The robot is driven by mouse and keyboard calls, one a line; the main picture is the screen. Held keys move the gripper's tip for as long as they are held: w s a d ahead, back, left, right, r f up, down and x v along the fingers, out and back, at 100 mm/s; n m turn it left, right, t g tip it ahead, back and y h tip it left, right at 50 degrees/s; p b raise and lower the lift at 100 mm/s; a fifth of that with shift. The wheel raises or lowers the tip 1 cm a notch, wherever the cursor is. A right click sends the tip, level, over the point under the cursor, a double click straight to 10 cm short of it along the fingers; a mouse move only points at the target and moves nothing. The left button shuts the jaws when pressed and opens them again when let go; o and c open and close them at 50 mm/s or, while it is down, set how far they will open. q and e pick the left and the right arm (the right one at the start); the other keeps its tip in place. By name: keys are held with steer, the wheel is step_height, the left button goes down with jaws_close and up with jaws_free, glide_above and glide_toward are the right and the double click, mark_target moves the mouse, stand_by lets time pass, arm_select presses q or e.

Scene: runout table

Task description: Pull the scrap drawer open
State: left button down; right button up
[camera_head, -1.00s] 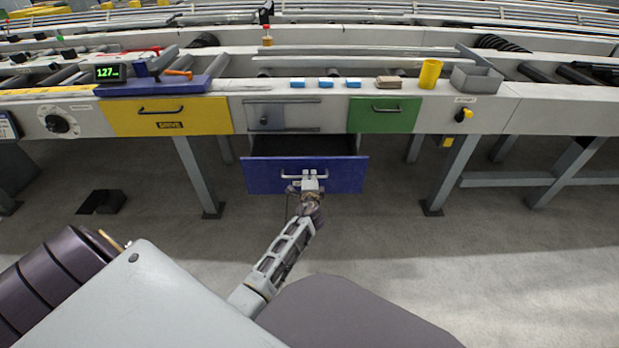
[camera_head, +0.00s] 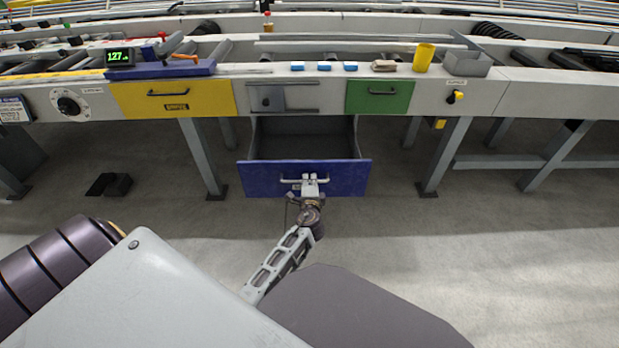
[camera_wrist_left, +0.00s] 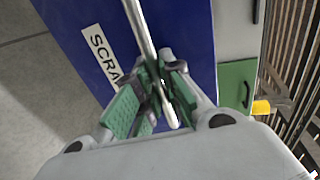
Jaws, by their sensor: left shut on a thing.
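The scrap drawer has a blue front (camera_head: 345,178) and stands pulled out below the table, its grey inside showing empty in the head view. Its pale bar handle (camera_head: 291,181) runs across the front. My left gripper (camera_head: 309,184) is shut on this handle. In the left wrist view the blue front (camera_wrist_left: 190,35) carries a white label reading "SCRA", its end hidden by the gripper. The handle (camera_wrist_left: 140,30) passes between the green-padded fingers of my left gripper (camera_wrist_left: 155,95). My right gripper is not in view.
A yellow drawer (camera_head: 210,98) and a green drawer (camera_head: 365,103) are closed in the table front. Table legs (camera_head: 203,160) stand on both sides of the blue drawer. Several small blocks and a yellow cup (camera_head: 424,58) sit on top. The floor before the drawer is clear.

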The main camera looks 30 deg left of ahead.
arm_select(q)
steer(key=shift+s+d, duration=0.1)
steer(key=shift+d, duration=0.05)
steer(key=c, duration=1.5)
jaws_free()
steer(key=shift+v, duration=3.7)
steer(key=shift+s, duration=0.1)
